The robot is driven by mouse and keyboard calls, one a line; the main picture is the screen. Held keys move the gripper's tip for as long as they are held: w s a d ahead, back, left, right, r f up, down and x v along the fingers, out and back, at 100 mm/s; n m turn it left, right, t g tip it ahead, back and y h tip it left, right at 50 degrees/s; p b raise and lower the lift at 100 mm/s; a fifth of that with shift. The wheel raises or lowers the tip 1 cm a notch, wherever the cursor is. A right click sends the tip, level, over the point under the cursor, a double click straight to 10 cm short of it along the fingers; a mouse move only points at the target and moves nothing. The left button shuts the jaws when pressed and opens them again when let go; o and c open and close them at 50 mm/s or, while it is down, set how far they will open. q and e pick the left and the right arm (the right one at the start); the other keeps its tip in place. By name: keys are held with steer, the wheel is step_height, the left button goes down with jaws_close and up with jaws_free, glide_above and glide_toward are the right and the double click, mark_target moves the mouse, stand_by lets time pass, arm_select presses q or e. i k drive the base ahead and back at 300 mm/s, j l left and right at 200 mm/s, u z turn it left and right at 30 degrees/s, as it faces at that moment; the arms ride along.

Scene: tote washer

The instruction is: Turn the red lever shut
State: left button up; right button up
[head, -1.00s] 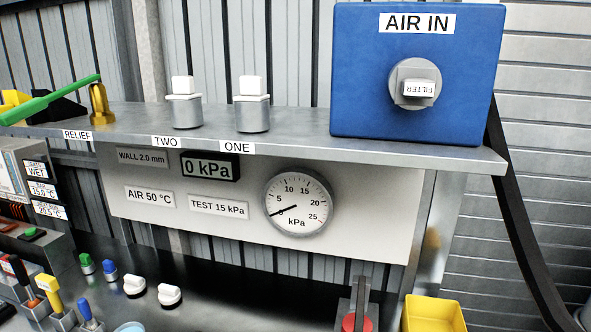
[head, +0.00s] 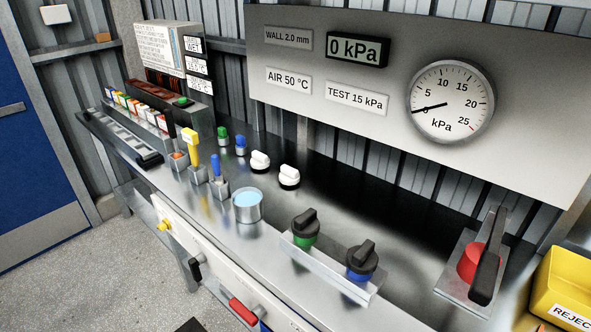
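A red-handled lever (head: 243,311) sticks out from the white front panel below the bench edge, at the bottom of the head view. Its red grip slants down to the right, and part of its mount is hidden by the bottom edge of the frame. A black-handled lever (head: 488,264) on a red round body (head: 468,262) stands on a metal plate at the right of the bench. I cannot tell from the picture which positions are open or shut. Neither of my grippers shows in the head view.
Green-based (head: 304,232) and blue-based (head: 361,263) black knobs sit on a metal bracket near the front edge. A cup of blue liquid (head: 247,205) stands left of them. A yellow bin (head: 565,290) is at right. The gauge (head: 450,102) needle points near the low end.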

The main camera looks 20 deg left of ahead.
mark_target(252, 318)
steer(key=u, duration=1.1)
